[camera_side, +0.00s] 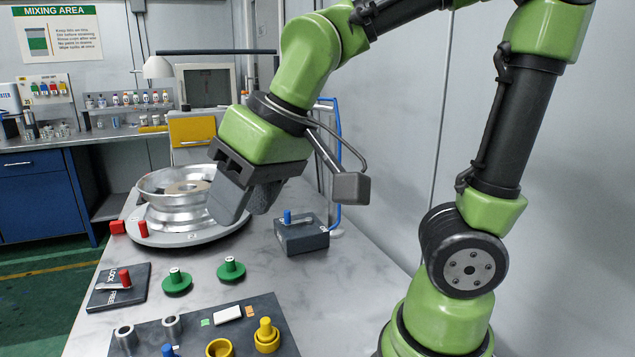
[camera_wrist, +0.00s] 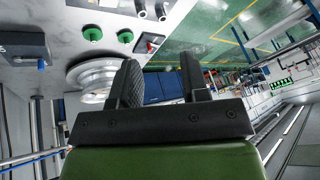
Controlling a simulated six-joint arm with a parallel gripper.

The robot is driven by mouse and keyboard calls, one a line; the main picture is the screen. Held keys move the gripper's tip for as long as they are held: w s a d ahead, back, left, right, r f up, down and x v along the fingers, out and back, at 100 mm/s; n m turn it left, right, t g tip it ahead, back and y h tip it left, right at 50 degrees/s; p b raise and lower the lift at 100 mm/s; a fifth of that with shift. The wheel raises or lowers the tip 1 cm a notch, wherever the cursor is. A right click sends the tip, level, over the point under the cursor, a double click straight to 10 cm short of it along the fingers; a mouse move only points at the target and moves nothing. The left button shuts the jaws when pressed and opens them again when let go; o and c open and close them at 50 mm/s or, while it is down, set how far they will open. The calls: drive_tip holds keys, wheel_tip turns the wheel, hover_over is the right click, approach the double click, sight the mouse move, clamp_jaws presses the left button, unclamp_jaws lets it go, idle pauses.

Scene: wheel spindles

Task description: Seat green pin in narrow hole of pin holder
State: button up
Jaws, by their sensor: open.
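Two green round-based pieces stand upright on the table: one at left (camera_side: 177,282) and one at right (camera_side: 231,270). Both also show in the wrist view, at left (camera_wrist: 92,34) and right (camera_wrist: 125,37). I cannot tell which one is the green pin. A dark plate (camera_side: 275,312) at the front bears two metal sleeves (camera_side: 172,327), perhaps the pin holder; its narrow hole cannot be made out. My gripper (camera_side: 243,208) is open and empty, high above the table beside the wheel, apart from the green pieces. Its fingers (camera_wrist: 161,80) show in the wrist view.
A silver wheel (camera_side: 172,212) lies on a round grey base behind the green pieces. A grey box (camera_side: 302,238) with a blue peg stands right. A lock plate (camera_side: 105,297) with a red-knobbed lever is at left. Yellow pieces (camera_side: 266,336) stand at the front.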

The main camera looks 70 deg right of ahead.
drive_tip(key=s+d+r+m+t, duration=0.1)
drive_tip(key=s+d+m+t, duration=0.1)
drive_tip(key=s, duration=0.5)
drive_tip(key=shift+s+d+r+m, duration=0.2)
drive_tip(key=shift+d+r+m, duration=0.15)
drive_tip(key=shift+d, duration=0.2)
idle(0.6)
